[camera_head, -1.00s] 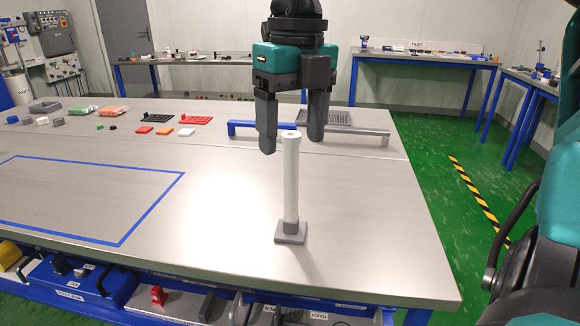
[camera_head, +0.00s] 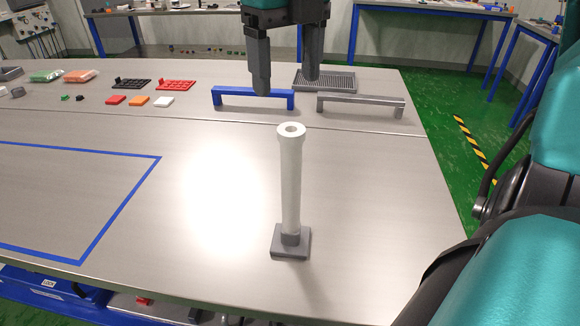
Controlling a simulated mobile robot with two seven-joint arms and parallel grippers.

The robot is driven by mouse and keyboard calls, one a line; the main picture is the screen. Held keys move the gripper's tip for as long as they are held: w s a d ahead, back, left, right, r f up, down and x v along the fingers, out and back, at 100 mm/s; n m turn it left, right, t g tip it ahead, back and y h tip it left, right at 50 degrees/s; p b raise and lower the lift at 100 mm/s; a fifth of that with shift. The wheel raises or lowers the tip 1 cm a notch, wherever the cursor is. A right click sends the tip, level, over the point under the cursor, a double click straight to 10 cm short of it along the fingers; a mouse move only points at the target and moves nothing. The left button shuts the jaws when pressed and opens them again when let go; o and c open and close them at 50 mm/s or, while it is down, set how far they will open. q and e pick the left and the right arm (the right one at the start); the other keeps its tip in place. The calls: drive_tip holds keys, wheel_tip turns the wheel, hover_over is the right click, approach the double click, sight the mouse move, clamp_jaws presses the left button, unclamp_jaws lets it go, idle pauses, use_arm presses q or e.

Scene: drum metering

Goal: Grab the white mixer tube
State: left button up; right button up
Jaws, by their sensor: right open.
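The white mixer tube (camera_head: 291,185) stands upright in a square grey base (camera_head: 304,245) on the metal table. Its open round top faces up. My right gripper (camera_head: 286,86) hangs at the top of the picture, fingers pointing down and spread apart, with nothing between them. Its fingertips appear above and beyond the tube's top in the picture and do not touch it. My left gripper is not in view.
A blue bar handle (camera_head: 252,92) and a grey bar handle (camera_head: 360,101) stand behind the tube, with a grey grate tray (camera_head: 335,87) near them. Red, orange and white blocks (camera_head: 138,101) lie back left. A blue taped outline (camera_head: 120,212) marks the left. The table around the tube is clear.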

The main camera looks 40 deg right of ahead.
sight(290, 146)
drive_tip(key=f, duration=1.2)
drive_tip(key=shift+s+f, duration=0.15)
drive_tip(key=shift+s, duration=0.15)
clamp_jaws()
